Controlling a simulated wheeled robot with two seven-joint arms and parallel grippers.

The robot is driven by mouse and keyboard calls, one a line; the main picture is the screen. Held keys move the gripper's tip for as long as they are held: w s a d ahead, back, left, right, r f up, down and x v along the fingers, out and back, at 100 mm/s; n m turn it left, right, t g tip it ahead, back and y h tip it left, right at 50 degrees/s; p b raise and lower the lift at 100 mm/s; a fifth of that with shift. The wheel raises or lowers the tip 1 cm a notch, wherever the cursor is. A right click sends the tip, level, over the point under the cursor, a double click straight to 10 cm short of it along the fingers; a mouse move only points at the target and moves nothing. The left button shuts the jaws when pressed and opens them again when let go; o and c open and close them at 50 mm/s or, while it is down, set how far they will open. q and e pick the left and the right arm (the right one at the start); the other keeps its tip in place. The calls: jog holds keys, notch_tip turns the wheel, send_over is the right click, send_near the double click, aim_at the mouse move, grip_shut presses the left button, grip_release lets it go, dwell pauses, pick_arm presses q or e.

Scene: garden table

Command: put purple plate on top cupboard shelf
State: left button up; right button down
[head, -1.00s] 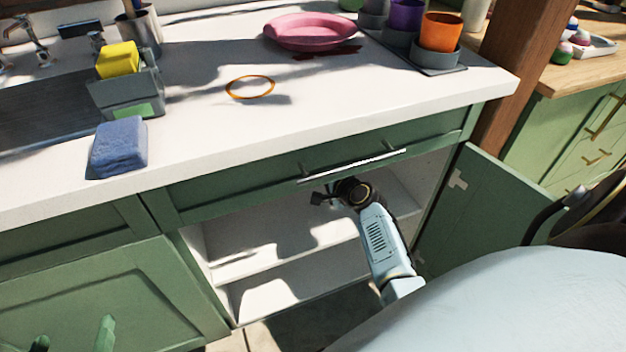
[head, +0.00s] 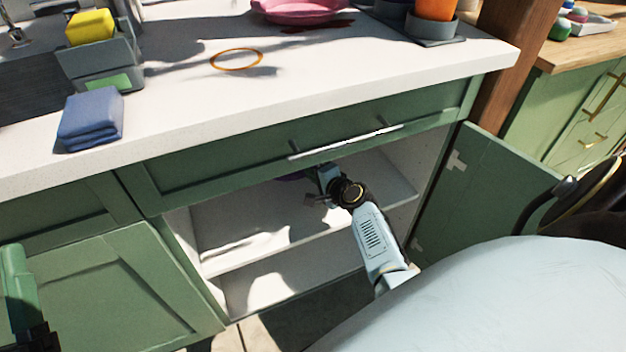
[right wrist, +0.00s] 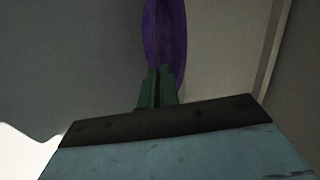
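The purple plate (right wrist: 165,40) stands edge-on in the right wrist view, at the fingertips of my right gripper (right wrist: 157,88). The green fingers are close together on its rim. In the head view my right gripper (head: 327,180) is inside the open cupboard, above the upper shelf (head: 245,238). Only a sliver of the plate (head: 292,177) shows under the drawer front; the rest is hidden. My left gripper (head: 17,285) is at the lower left edge, away from the plate. One green finger shows clearly now; its two fingers stood apart a second ago.
A drawer handle (head: 345,142) sticks out above the opening. The open cupboard door (head: 480,195) stands right of my right arm. The countertop (head: 190,115) above holds a pink plate (head: 305,10), an orange ring (head: 236,60) and a blue cloth (head: 92,120). The lower shelf (head: 275,285) looks clear.

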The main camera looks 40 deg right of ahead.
notch_tip(320, 180, down, 2)
jog(key=shift+b, duration=0.5)
pick_arm(q)
jog(key=shift+s+a+r+t+h, duration=0.2)
jog(key=shift+s+r+t, duration=0.15)
jog(key=shift+s+t, duration=0.25)
jog(key=shift+s+a+r+t+h, duration=0.1)
jog(key=shift+s+r+t+h, duration=0.2)
jog(key=shift+t, duration=0.4)
pick_arm(e)
jog(key=shift+f, duration=0.15)
pick_arm(q)
jog(key=shift+s, duration=0.2)
pick_arm(e)
jog(key=shift+f, duration=0.1)
jog(key=c, duration=2)
grip_release()
jog(key=shift+f+b, duration=0.1)
jog(key=shift+b, duration=0.2)
jog(key=shift+c, duration=0.2)
jog(key=o, duration=0.4)
pick_arm(q)
jog(key=shift+r, duration=0.1)
